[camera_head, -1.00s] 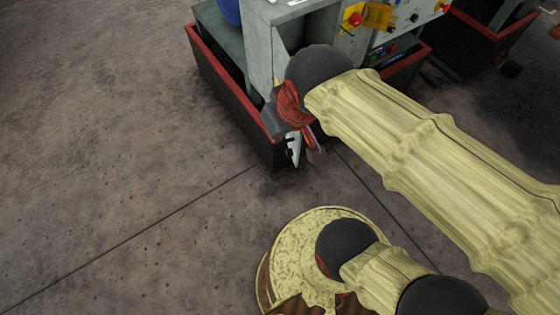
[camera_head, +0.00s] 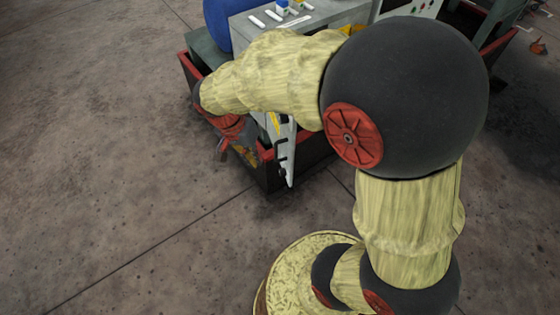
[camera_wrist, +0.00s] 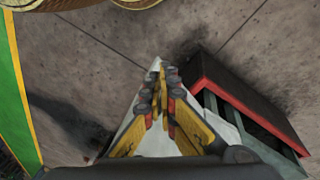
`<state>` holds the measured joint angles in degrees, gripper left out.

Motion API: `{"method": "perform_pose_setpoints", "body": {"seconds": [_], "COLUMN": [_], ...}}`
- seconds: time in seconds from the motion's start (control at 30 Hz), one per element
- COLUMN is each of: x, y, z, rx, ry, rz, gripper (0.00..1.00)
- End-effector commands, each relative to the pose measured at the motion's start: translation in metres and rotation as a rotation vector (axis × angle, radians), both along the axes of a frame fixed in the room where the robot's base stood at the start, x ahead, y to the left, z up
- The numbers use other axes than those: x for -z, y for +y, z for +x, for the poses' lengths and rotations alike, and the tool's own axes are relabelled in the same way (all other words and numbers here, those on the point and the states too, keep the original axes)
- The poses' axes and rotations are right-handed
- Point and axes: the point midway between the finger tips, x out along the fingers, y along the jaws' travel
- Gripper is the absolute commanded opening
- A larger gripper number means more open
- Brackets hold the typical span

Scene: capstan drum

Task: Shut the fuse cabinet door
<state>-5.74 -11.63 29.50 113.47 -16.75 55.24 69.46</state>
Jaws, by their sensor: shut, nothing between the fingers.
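The fuse cabinet door appears to be the narrow pale panel with black fittings (camera_head: 289,152), standing out from the grey cabinet (camera_head: 258,28) and seen nearly edge-on. My arm covers most of the cabinet front and the door's upper part. My gripper (camera_head: 223,150) is left of the door, over the red-rimmed base. In the wrist view my gripper (camera_wrist: 163,78) has its yellow fingers together with nothing between them. A pale panel (camera_wrist: 146,122) lies behind the fingers there; I cannot tell whether it is the door or whether they touch.
The dark base has a red rim (camera_head: 184,62); its rim also shows in the wrist view (camera_wrist: 238,88). A blue drum (camera_head: 216,22) stands behind the cabinet. A control panel (camera_head: 412,9) is at the upper right. Open concrete floor lies left and in front.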

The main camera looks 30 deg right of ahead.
Motion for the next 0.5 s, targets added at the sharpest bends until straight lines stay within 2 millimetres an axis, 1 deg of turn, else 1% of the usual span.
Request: {"method": "perform_pose_setpoints", "body": {"seconds": [0.03, 0.2, 0.3, 0.4, 0.5], "x": [0.009, 0.024, 0.027, 0.027, 0.027], "y": [-0.002, -0.011, -0.015, -0.018, -0.020], "z": [0.006, 0.023, 0.030, 0.035, 0.037], "rx": [0.088, 0.420, 0.592, 0.728, 0.817], "ry": [-0.008, -0.086, -0.142, -0.191, -0.224], "rz": [-0.024, -0.107, -0.144, -0.168, -0.181], "gripper": [0.00, 0.00, 0.00, 0.00, 0.00]}}
